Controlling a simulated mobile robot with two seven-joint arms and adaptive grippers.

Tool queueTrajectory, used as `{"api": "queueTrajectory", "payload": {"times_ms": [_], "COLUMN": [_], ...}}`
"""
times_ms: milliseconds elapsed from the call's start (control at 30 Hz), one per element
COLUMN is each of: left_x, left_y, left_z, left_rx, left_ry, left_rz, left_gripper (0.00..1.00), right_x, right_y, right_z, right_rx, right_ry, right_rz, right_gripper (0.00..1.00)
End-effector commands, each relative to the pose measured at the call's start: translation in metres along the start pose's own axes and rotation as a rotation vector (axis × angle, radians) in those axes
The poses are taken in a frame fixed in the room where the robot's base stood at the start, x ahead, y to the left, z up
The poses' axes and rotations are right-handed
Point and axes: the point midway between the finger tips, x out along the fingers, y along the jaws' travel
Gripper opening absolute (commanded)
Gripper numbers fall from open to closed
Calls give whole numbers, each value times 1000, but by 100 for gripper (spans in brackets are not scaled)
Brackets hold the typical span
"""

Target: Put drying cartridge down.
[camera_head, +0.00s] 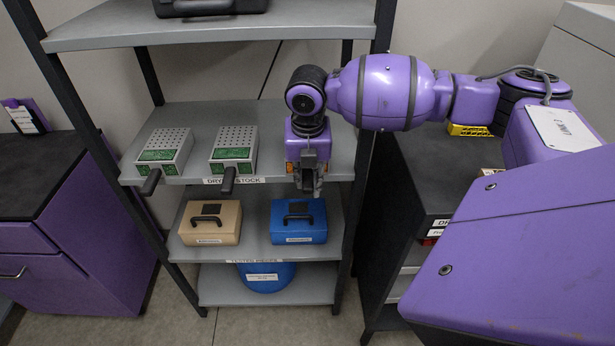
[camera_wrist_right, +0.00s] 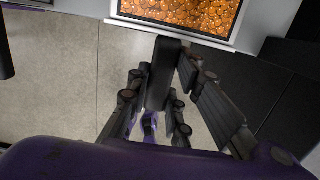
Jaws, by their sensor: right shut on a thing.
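The drying cartridge in my grasp shows in the right wrist view as a pale case with a window of orange beads (camera_wrist_right: 180,12). Its dark handle (camera_wrist_right: 163,75) lies between the fingers of my right gripper (camera_wrist_right: 158,112). In the head view my right gripper (camera_head: 308,182) is at the right part of the "DRY STOCK" shelf (camera_head: 270,148), pointing down. It hides most of the cartridge; only bits of orange show beside it. I cannot tell whether the cartridge rests on the shelf. My left gripper is not in view.
Two grey perforated cartridges with green fronts, one on the left (camera_head: 165,145) and one in the middle (camera_head: 234,143), stand on the same shelf, handles jutting forward. A tan case (camera_head: 225,225) and a blue case (camera_head: 312,225) stand below. A dark cabinet (camera_head: 425,165) is right of the rack.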

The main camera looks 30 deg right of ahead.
Motion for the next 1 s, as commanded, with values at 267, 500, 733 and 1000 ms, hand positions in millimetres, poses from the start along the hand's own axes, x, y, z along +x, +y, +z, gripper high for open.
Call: {"api": "queueTrajectory", "payload": {"times_ms": [267,500,733,1000], "left_x": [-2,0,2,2], "left_y": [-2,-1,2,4], "left_z": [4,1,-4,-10], "left_rx": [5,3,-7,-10], "left_ry": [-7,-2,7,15], "left_rz": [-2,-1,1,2], "left_gripper": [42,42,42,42], "right_x": [2,2,-2,-47], "right_y": [0,0,0,1], "right_z": [0,0,0,2], "right_rx": [0,1,0,1], "right_ry": [0,0,-2,-5], "right_rz": [0,0,0,4], "right_gripper": [23,38,38,38]}}
